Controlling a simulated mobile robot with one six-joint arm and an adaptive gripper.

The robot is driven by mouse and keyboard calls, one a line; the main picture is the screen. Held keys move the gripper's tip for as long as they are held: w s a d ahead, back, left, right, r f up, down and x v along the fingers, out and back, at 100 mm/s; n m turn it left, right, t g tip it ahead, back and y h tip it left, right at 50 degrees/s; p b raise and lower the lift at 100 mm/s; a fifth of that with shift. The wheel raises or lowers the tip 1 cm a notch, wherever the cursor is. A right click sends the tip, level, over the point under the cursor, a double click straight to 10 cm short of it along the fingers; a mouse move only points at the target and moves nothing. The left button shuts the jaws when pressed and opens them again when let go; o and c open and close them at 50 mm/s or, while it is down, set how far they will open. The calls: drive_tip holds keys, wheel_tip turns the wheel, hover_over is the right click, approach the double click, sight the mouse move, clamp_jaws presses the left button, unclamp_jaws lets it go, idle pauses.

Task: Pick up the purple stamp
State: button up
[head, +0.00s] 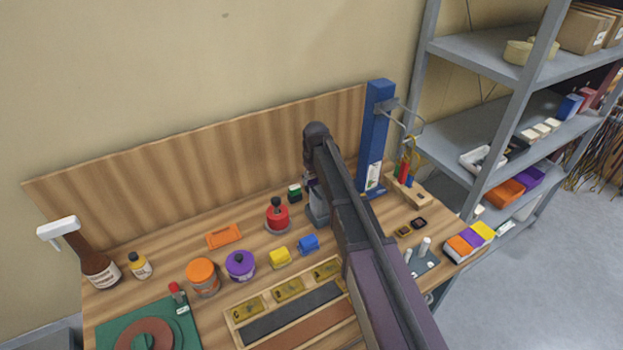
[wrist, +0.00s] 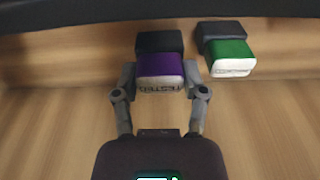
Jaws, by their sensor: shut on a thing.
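The purple stamp (wrist: 160,68) has a dark top and a pale lettered face, and sits between the two fingers of my gripper (wrist: 159,82) in the wrist view. My gripper is shut on it, with a finger against each side. In the head view my arm hides most of the gripper and the stamp. A green stamp (wrist: 231,57) with a dark top and a white face lies to the right in the wrist view, apart from my fingers. The green stamp also shows in the head view (head: 294,193), left of my arm near the back board.
A blue post (head: 374,140) rises at the right. A purple-lidded jar (head: 239,265), an orange-lidded jar (head: 202,277) and a wooden tray (head: 240,322) occupy the front. A grey shelf rack (head: 470,140) stands right.

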sight(312, 176)
drive_tip(key=shift+r+p, duration=3.9)
drive_tip(key=shift+r, duration=0.3)
drive_tip(key=o, duration=0.6)
drive_tip(key=c, duration=0.4)
drive_tip(key=shift+o, duration=0.2)
wheel_tip(312, 176, up, 3)
drive_tip(key=p, duration=0.3)
